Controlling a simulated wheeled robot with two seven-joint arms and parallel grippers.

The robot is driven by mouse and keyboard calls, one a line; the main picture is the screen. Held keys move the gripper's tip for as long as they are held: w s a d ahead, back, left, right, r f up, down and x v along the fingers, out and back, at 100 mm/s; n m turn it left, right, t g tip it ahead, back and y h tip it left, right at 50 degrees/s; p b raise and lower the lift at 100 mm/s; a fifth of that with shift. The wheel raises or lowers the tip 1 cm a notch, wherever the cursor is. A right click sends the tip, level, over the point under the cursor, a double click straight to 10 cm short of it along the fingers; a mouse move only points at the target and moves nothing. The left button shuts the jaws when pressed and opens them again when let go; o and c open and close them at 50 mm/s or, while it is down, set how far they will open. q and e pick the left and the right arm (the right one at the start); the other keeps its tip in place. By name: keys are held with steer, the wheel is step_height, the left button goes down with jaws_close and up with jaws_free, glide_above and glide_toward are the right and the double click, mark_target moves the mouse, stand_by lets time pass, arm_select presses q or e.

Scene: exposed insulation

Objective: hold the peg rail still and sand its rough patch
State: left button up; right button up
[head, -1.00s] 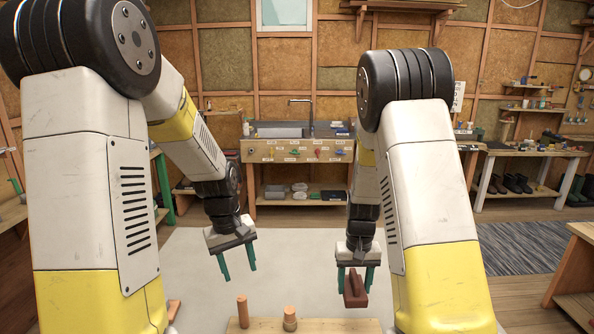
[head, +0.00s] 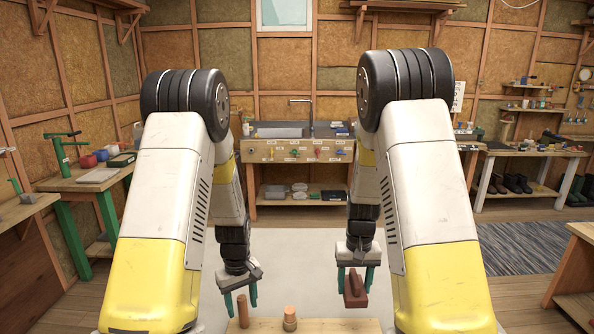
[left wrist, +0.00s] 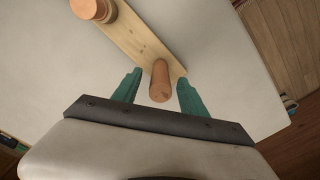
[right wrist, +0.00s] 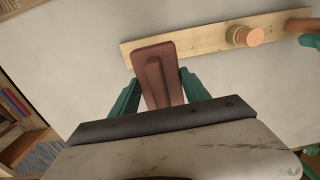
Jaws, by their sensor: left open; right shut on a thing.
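The peg rail (head: 330,325) is a pale wooden board lying on the light table at the bottom of the head view. It carries a slim peg (head: 243,310) at its left and a thicker round peg (head: 290,318). My left gripper (head: 241,299) is open above the rail's left end; in the left wrist view its fingers stand either side of the slim peg (left wrist: 160,82), apart from it. My right gripper (head: 356,285) is shut on a reddish-brown sanding block (right wrist: 158,75), held near the rail's plain end (right wrist: 150,45). I cannot make out the rough patch.
The light table top (head: 310,260) is clear around the rail. A workbench with a sink (head: 280,130) stands at the back. A green-legged side table (head: 85,180) is at the left, and a wooden shelf unit (head: 575,275) is at the right.

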mark_target(245, 317)
arm_select(q)
steer(key=shift+f, duration=2.55)
jaws_close()
steer(key=shift+s+d, duration=0.1)
steer(key=shift+d, duration=0.05)
stand_by(0.9)
